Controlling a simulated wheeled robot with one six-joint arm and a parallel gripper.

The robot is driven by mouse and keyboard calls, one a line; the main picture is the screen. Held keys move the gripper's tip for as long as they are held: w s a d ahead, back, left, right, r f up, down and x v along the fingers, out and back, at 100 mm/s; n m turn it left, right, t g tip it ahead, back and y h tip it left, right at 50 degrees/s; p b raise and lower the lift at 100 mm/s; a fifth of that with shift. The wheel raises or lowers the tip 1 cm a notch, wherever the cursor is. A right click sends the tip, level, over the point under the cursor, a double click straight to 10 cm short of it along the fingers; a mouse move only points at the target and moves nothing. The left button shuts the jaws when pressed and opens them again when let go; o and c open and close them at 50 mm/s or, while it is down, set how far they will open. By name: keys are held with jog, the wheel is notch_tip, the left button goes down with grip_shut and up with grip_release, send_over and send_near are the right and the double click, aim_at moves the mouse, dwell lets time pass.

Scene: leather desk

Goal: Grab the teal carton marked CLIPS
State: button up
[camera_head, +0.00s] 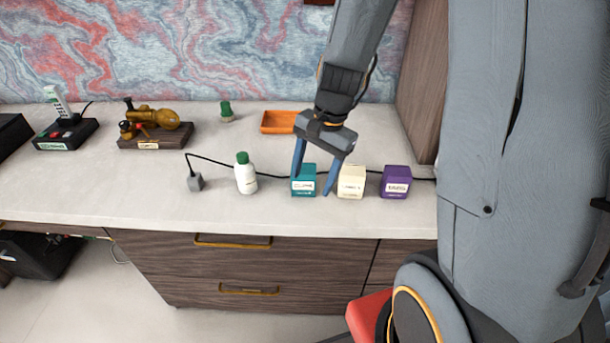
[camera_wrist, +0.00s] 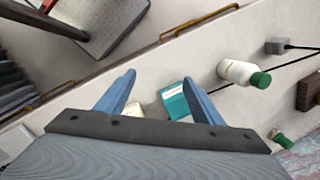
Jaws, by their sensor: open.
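The teal carton (camera_head: 303,181) stands upright on the pale desk top, with a white label on its front whose print is too small to read surely. It also shows in the wrist view (camera_wrist: 174,101), beside one finger and partly hidden by it. My gripper (camera_head: 314,183) is open and empty above the desk. In the head view its blue fingers come down at either side of the teal carton's front. In the wrist view the carton lies toward the right finger, and a cream carton (camera_wrist: 133,110) shows between the fingers near the left one.
The cream carton (camera_head: 351,182) and a purple carton (camera_head: 396,182) stand to the right. A white bottle with green cap (camera_head: 246,176) and a grey cube on a cable (camera_head: 195,182) stand left. An orange tray (camera_head: 279,121) lies behind. The desk's front strip is clear.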

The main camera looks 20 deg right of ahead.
aim_at(304, 167)
jog(key=w+f+m+p, duration=0.1)
jog(key=w+m, duration=0.2)
jog(key=w+d+f+m+y+p, duration=0.1)
jog(key=w+m, duration=0.2)
jog(key=m, duration=0.1)
jog(key=w+d+f+m+t+y+p, duration=0.1)
jog(key=w+m, duration=0.2)
jog(key=m, duration=0.1)
jog(key=shift+w+f, duration=0.25)
jog(key=shift+w, duration=0.15)
jog(key=shift+w+a+f+m, duration=0.15)
jog(key=shift+a+f, duration=0.1)
jog(key=shift+f, duration=0.4)
jog(key=shift+w+a+f+m, duration=0.15)
jog(key=shift+a+f, duration=0.1)
jog(key=shift+f, duration=0.35)
jog(key=shift+s+p+x, duration=0.25)
jog(key=shift+p+x, duration=0.3)
jog(key=shift+x, duration=0.75)
jog(key=shift+s+p+x, duration=0.2)
jog(key=shift+p+x, duration=0.3)
jog(key=shift+x, duration=0.8)
jog(key=shift+d+f, duration=0.1)
jog(key=c, duration=1.2)
